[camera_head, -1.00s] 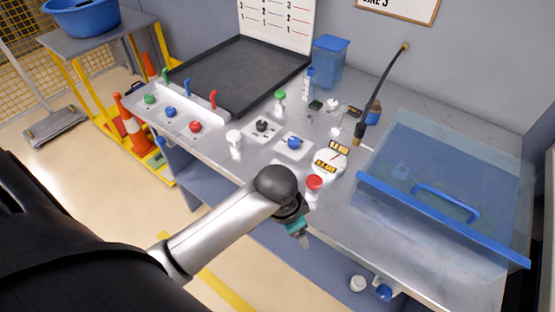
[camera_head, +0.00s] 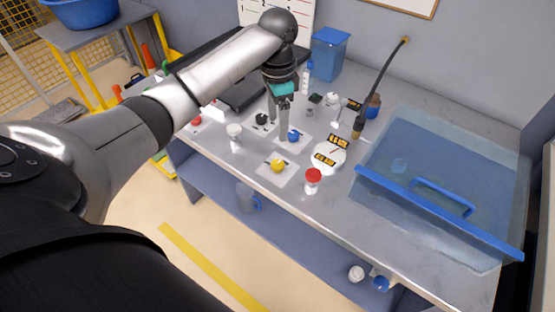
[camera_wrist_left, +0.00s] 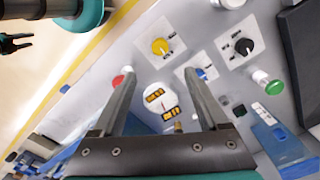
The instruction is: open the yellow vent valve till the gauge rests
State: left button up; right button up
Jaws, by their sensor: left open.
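The yellow vent valve (camera_head: 278,166) is a round knob on a pale square plate near the bench's front edge. It also shows at the top middle of the left wrist view (camera_wrist_left: 160,46). My left gripper (camera_head: 278,128) is open and empty, pointing down behind the yellow valve, close to the blue knob (camera_head: 293,135). In the left wrist view its fingers (camera_wrist_left: 160,72) are apart, with the yellow knob beyond their tips. The gauge (camera_head: 329,154) is a white round dial with black-and-yellow labels, right of the valve; its reading is too small to tell. Dark jaw-like parts (camera_wrist_left: 14,43) show at the wrist view's left edge.
A black knob (camera_head: 261,120) lies behind. A clear blue-edged box (camera_head: 440,190) fills the bench's right side.

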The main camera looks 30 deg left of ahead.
aim_at(277, 163)
pick_arm(q)
notch_tip(277, 163, down, 15)
jog(key=shift+f+b, duration=0.1)
jog(key=shift+b, duration=1.1)
jog(key=shift+c, duration=0.3)
grip_shut()
